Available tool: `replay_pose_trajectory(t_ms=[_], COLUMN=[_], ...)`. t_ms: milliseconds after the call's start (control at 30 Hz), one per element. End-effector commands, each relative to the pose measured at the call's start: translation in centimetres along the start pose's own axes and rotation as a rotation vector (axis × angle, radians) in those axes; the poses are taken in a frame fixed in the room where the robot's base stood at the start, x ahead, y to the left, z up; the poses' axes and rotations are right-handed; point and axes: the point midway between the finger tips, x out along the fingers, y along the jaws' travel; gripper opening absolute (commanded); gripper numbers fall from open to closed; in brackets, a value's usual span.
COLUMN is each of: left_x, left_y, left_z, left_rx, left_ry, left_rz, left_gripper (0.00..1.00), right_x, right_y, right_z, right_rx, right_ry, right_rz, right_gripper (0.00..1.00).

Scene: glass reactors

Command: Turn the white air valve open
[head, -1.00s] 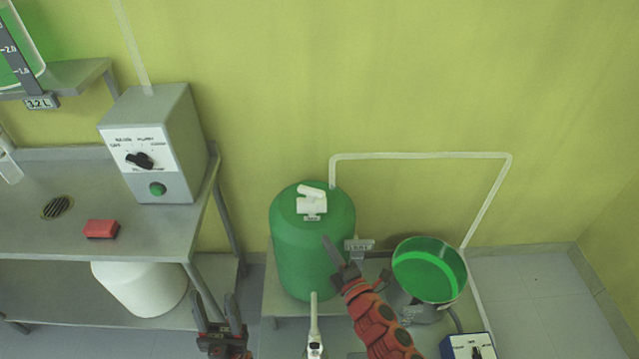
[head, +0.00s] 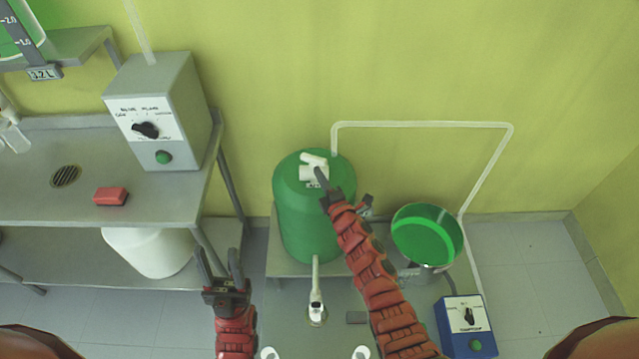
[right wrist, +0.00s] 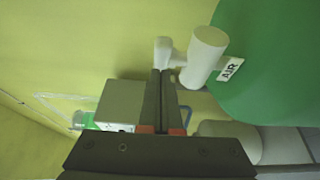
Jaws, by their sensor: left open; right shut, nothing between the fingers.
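The white air valve (head: 313,173) sits on top of the green tank (head: 305,225). In the right wrist view the valve (right wrist: 203,55) shows as a thick white stub with a thinner arm (right wrist: 164,50), beside an "AIR" label (right wrist: 230,69) on the green tank (right wrist: 270,75). My right gripper (head: 319,172) is shut and empty, its tips at the valve. In the right wrist view its fingers (right wrist: 161,74) end close by the thinner arm and the stub; I cannot tell whether they touch. My left gripper (head: 218,255) is open and empty, low and left of the tank.
A metal bucket of green liquid (head: 427,235) stands right of the tank. A blue box with a dial (head: 467,325) is on the floor. A steel table (head: 150,230) at left holds a grey control box (head: 160,115) and a red block (head: 110,196). A white spout (head: 316,285) sticks out at the tank's front.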

Motion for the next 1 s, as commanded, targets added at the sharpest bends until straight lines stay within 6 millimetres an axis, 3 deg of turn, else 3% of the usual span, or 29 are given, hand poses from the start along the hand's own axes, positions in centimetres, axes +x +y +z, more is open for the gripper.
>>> replay_pose_trajectory(t_ms=[667,1000], left_x=[0.4,1.2], left_y=[0.0,-0.1], left_z=[-0.1,-0.2], left_rx=[0.0,0.0], left_ry=[0.0,0.0], left_rz=[0.0,0.0], left_gripper=[0.5,0.5], right_x=[1.0,1.9], right_y=[0.1,0.1], right_z=[1.0,2.2], right_rx=[-0.003,-0.008], right_ry=[0.01,0.161], right_rz=[0.0,0.004], right_gripper=[0.0,0.0])
